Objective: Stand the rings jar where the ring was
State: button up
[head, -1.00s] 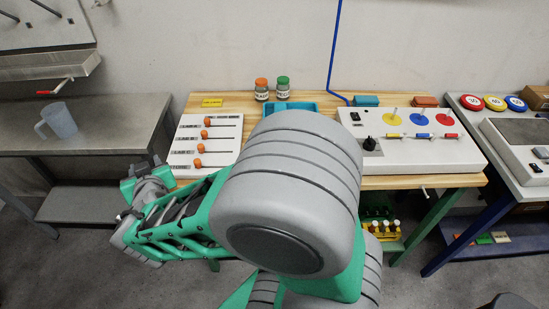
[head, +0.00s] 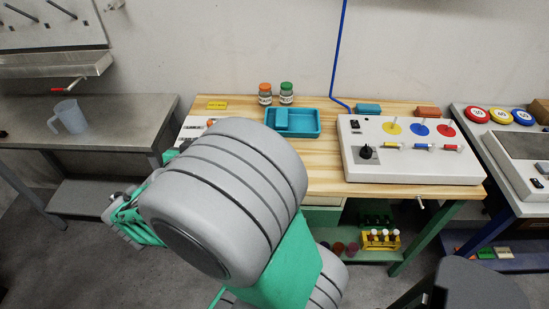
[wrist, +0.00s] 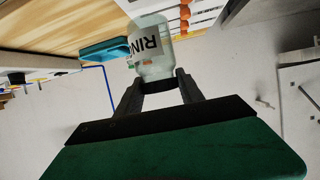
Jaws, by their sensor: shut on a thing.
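My gripper (wrist: 158,80) is shut on a clear jar (wrist: 153,62) whose label reads "RIN", the rest being cut off. The jar shows only in the wrist view, with a dark band between the fingers. No loose ring can be made out. A white panel box (head: 360,172) on the wooden table (head: 325,186) carries yellow (head: 391,128), blue (head: 419,130) and red (head: 445,130) discs. I cannot tell where the ring was.
An orange-lidded jar (head: 265,94) and a green-lidded jar (head: 286,93) stand at the back of the table. A blue tray (head: 308,122) is in front of them. A white slider board (head: 190,130) is partly hidden by my arm. Bare wood lies between tray and panel box.

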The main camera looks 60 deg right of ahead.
jog(key=s+d+r+m+g, duration=0.2)
jog(key=s+d+m+g, duration=0.25)
jog(key=s, duration=0.55)
jog(key=s+d+r+m+g, duration=0.1)
jog(key=s+d+m+g, duration=0.35)
jog(key=s, duration=0.45)
jog(key=shift+n, duration=0.5)
jog(key=w+d+f+p, duration=0.1)
jog(key=d+f, duration=0.3)
jog(key=w+d+f+p, duration=0.2)
jog(key=d+f, duration=0.2)
jog(key=w+d+f+p, duration=0.1)
jog(key=d+f+p, duration=0.1)
jog(key=d+f, duration=0.2)
jog(key=shift+w+d+f, duration=0.35)
jog(key=shift+d, duration=0.2)
jog(key=shift+f+h, duration=0.1)
jog(key=shift+h, duration=0.2)
